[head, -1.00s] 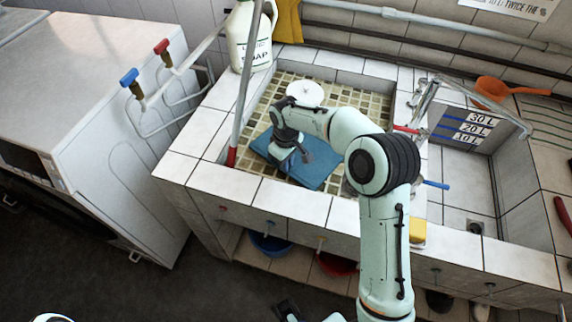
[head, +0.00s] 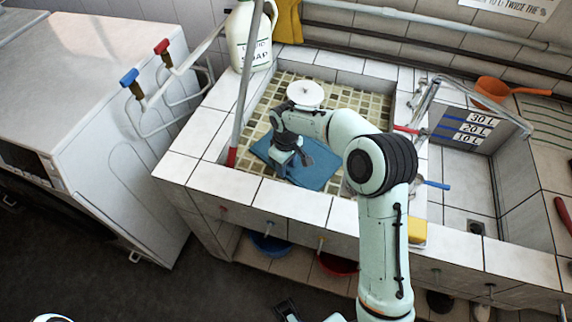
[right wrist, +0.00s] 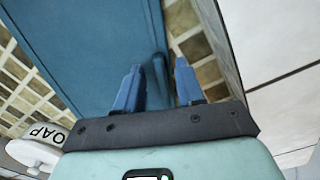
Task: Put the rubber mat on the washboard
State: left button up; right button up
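The blue rubber mat (head: 318,172) lies in the left tiled basin, beside the front wall. My right gripper (head: 296,163) is low over it; the arm hides part of the mat. In the right wrist view the mat (right wrist: 95,45) fills the upper left. My right gripper (right wrist: 157,78) is open there, its two blue fingers on either side of the mat's edge strip, with a gap visible. A ridged surface with green lines (head: 545,125) at the far right may be the washboard. A dark part at the bottom (head: 287,309) may be my left gripper; its fingers are unclear.
A soap jug (head: 250,40) stands at the basin's back left corner. A white round lid-like thing (head: 305,93) is behind the gripper. Taps and pipes (head: 428,100) stand between the basins. An orange scoop (head: 500,92) lies at the back right. The right basin (head: 465,190) looks clear.

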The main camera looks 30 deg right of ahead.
notch_tip(320, 180, up, 12)
jog(key=p, duration=0.1)
dwell(0.7)
